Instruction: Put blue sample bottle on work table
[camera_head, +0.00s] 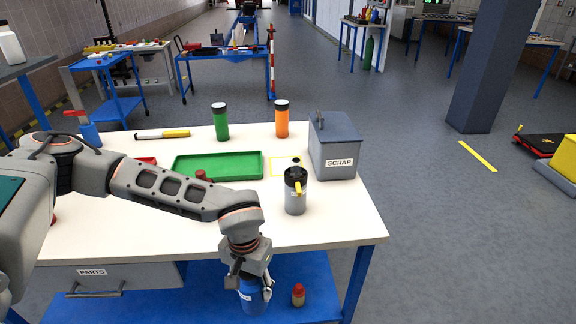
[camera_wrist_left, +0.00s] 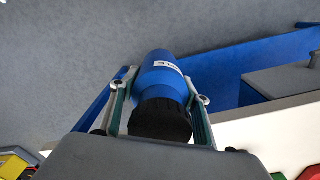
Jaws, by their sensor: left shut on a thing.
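The blue sample bottle (camera_head: 254,296) has a black cap and a white label. My left gripper (camera_head: 256,285) is shut on it, with a finger on either side. In the head view the bottle hangs in front of the near edge of the white work table (camera_head: 310,237), below the top's level, over the blue lower shelf. In the left wrist view the blue bottle (camera_wrist_left: 163,75) sits between the two fingers of my left gripper (camera_wrist_left: 160,105), cap toward the camera. The right gripper does not show.
A grey SCRAP box (camera_head: 335,158), a grey canister (camera_head: 296,196), a green tray (camera_head: 218,166), a green bottle (camera_head: 221,124) and an orange bottle (camera_head: 282,121) stand on the table. A red-capped small bottle (camera_head: 298,295) is on the lower shelf. The front right tabletop is clear.

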